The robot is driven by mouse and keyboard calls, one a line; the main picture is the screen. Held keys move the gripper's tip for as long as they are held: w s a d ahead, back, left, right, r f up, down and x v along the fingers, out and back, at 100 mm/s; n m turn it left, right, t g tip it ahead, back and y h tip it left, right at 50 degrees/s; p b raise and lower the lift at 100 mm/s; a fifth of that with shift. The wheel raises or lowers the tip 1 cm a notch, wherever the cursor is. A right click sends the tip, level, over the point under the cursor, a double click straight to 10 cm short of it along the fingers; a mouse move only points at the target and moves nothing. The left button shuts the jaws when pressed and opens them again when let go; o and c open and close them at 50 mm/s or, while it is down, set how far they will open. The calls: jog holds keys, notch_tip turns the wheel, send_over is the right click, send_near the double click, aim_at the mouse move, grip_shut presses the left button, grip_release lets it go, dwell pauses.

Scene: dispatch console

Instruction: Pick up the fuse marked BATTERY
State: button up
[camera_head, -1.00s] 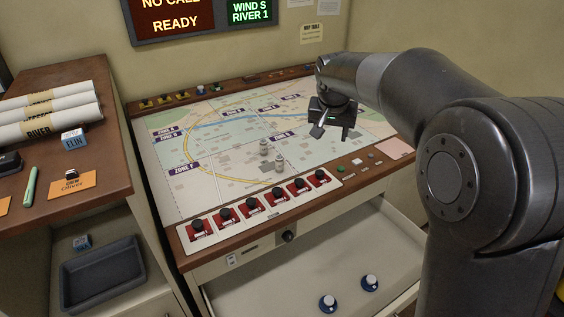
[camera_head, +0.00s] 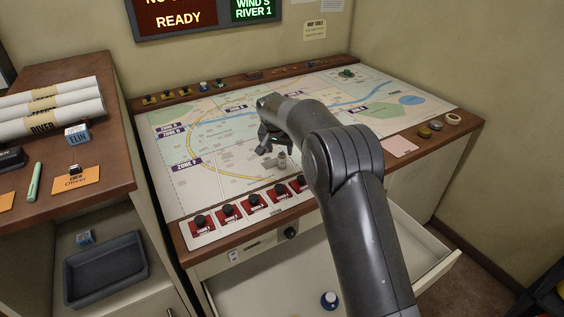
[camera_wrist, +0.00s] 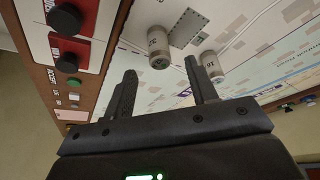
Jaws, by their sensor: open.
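I cannot read the word BATTERY on anything, so I cannot tell which thing is the fuse. Two small grey cylinders (camera_head: 282,160) stand on the map; in the wrist view one (camera_wrist: 158,48) is just beyond my fingertips and the other (camera_wrist: 212,65) is to the right, with dark marks too small to read. My gripper (camera_head: 270,147) is open and empty above the map, near these cylinders; its two fingers show apart in the wrist view (camera_wrist: 161,75).
The map table (camera_head: 222,262) has a row of red switches (camera_head: 227,211) along its front edge. The drawer (camera_head: 255,293) below is open, partly hidden by my arm. A cabinet with paper rolls (camera_head: 50,112) and a grey tray (camera_head: 105,270) stands at left.

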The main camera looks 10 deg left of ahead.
aim_at(281, 156)
jog(key=x, duration=0.7)
jog(key=shift+f, duration=0.3)
jog(key=c, duration=1.1)
